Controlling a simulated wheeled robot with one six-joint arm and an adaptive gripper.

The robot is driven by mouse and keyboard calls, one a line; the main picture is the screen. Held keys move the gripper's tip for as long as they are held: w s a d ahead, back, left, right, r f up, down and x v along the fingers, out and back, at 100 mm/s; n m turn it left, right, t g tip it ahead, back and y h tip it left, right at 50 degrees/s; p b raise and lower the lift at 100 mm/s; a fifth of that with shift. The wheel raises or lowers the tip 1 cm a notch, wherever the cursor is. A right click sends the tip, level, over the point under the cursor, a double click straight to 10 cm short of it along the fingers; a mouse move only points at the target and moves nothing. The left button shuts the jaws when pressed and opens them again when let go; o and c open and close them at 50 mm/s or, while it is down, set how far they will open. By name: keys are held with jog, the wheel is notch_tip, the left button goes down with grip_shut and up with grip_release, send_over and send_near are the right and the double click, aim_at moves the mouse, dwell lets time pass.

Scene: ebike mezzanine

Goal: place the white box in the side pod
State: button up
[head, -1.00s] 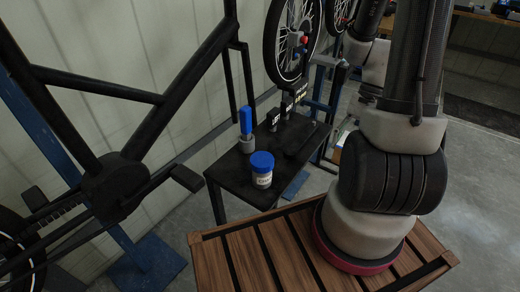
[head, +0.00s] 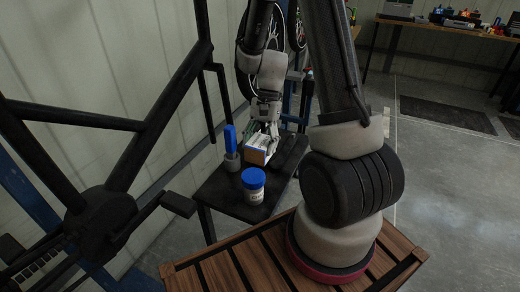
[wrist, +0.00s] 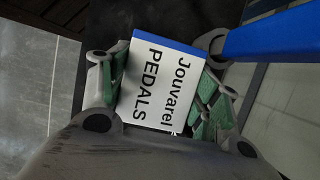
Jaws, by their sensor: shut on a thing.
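The white box, printed "Jouvarel PEDALS" with a blue edge (wrist: 157,88), fills the middle of the wrist view. It sits between the green-padded fingers of my gripper (wrist: 161,92), which are shut on it. In the head view the box (head: 257,152) shows a tan side and hangs below my gripper (head: 265,122), at the black table's far part. I cannot tell whether it touches the tabletop. I cannot make out a side pod in either view.
A white jar with a blue lid (head: 253,186) stands on the black table (head: 215,190), right in front of the box. A black bike frame (head: 95,200) fills the left.

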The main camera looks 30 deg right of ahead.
jog(key=shift+f, duration=1.1)
jog(key=o, duration=1.2)
jog(key=shift+f, duration=0.15)
jog(key=shift+o, duration=0.2)
